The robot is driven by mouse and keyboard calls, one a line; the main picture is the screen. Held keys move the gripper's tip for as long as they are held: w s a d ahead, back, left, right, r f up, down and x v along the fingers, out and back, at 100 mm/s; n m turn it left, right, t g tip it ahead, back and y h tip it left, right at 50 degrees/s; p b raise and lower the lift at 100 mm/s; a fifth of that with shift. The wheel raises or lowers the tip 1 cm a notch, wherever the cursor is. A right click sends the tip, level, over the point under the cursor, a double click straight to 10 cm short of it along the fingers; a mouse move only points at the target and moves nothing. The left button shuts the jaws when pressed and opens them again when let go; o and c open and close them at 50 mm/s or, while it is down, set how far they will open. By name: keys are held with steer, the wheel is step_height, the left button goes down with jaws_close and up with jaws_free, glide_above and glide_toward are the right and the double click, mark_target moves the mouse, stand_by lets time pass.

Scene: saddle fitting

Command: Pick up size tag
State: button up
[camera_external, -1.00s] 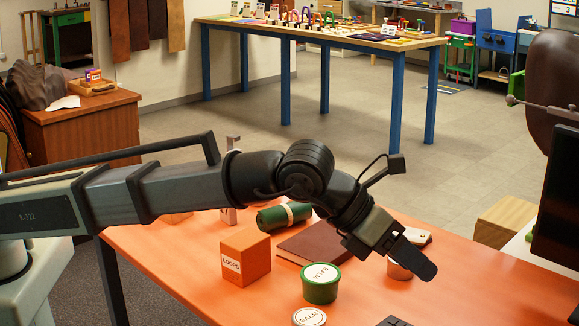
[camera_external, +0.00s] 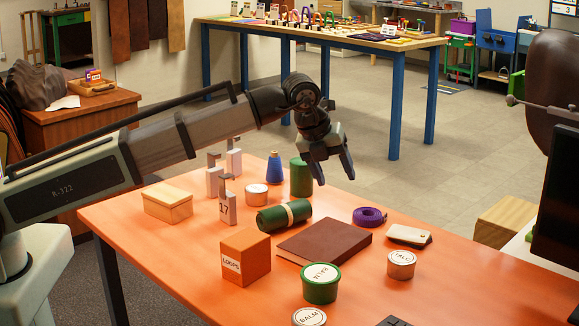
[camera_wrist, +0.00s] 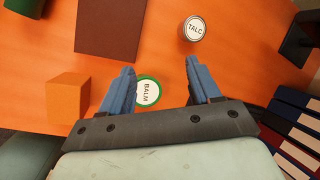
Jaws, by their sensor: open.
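Several pale grey upright tags stand at the left back of the orange table in the external view. The nearest size tag (camera_external: 227,208) reads 17. A second tag (camera_external: 214,181) stands just behind it, and a third tag (camera_external: 234,161) stands farther back; I cannot read numbers on these two. None shows in the wrist view. My gripper (camera_external: 335,180) is raised above the far part of the table, right of the tags and apart from them, fingers pointing down. In the wrist view my gripper (camera_wrist: 160,66) has its blue fingers spread with nothing held between them.
Near the tags are a wooden box (camera_external: 168,203), a tin (camera_external: 256,195), a blue cone (camera_external: 275,168), a green cylinder (camera_external: 301,178) and a green roll (camera_external: 284,216). An orange LOOPS box (camera_external: 246,258) and brown book (camera_external: 325,242) lie nearer. The table's right front (camera_external: 470,285) is clear.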

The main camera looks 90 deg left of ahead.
steer(key=s+a+f+n+g, duration=0.15)
steer(key=s+a+n, duration=0.35)
steer(key=s+a, duration=0.8)
steer(key=n+g+h, duration=0.2)
steer(key=n+g, duration=0.1)
steer(key=n, duration=0.3)
glide_above(226, 175)
step_height(226, 175, down, 8)
steer(key=shift+f, duration=0.25)
steer(key=shift+d+f, duration=0.15)
steer(key=shift+f, duration=2.45)
jaws_close()
